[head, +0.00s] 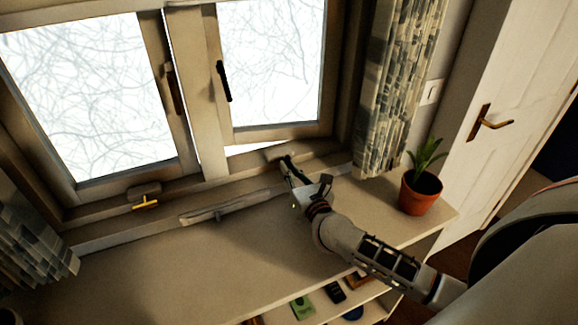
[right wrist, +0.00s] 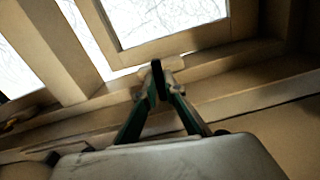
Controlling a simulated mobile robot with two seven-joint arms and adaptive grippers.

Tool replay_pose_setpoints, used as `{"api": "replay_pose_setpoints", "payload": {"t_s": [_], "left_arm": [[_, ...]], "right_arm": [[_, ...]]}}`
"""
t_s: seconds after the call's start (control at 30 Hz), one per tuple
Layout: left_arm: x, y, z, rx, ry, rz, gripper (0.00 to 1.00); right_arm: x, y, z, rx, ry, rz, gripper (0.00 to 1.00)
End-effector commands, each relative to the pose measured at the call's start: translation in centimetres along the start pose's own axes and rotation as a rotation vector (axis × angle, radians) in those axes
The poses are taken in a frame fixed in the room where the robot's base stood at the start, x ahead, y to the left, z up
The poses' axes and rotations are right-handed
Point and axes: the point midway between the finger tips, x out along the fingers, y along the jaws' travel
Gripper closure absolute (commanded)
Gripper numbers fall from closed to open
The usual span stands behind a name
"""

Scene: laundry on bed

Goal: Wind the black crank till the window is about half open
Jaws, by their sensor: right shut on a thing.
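The right window sash (head: 268,70) stands slightly ajar, with a bright gap along its bottom edge. Its winder housing (head: 279,153) sits on the frame below; it also shows in the right wrist view (right wrist: 175,64). My right gripper (head: 287,168) is at this housing, shut on the black crank (right wrist: 156,70). The fingers hide most of the crank, so its angle is hard to tell. My left gripper is not in view.
A yellow crank (head: 146,204) sits below the left sash (head: 88,95). A black handle (head: 223,82) is on the right sash. A potted plant (head: 420,190) stands right of my arm, near the curtain (head: 398,85). A grey bar-like thing (head: 230,206) lies along the sill; the shelf top (head: 170,265) is clear.

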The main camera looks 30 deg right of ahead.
Motion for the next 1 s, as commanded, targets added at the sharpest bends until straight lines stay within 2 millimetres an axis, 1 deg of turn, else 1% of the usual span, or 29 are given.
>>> {"api": "replay_pose_setpoints", "payload": {"t_s": [0.1, 0.3, 0.8, 0.83, 0.87, 0.9, 1.0], "left_arm": [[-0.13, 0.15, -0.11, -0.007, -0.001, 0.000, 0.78], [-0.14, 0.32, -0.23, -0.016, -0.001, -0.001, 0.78], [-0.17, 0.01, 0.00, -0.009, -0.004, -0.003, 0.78], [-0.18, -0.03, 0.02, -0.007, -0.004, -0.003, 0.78], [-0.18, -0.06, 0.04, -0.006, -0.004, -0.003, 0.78], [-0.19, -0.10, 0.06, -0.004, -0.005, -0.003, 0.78], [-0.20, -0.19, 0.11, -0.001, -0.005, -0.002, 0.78]], "right_arm": [[0.00, -0.01, 0.02, -0.055, 0.000, 0.000, 1.00], [0.00, 0.01, -0.01, -0.105, 0.000, 0.000, 1.00], [0.00, 0.01, -0.02, -0.121, 0.000, 0.000, 1.00], [0.00, 0.01, -0.02, -0.121, 0.000, 0.000, 0.85], [0.00, 0.01, -0.02, -0.121, 0.000, 0.000, 0.78], [0.00, 0.01, -0.02, -0.121, 0.000, 0.000, 0.74], [0.00, 0.02, -0.02, -0.121, 0.000, 0.000, 0.74]]}}
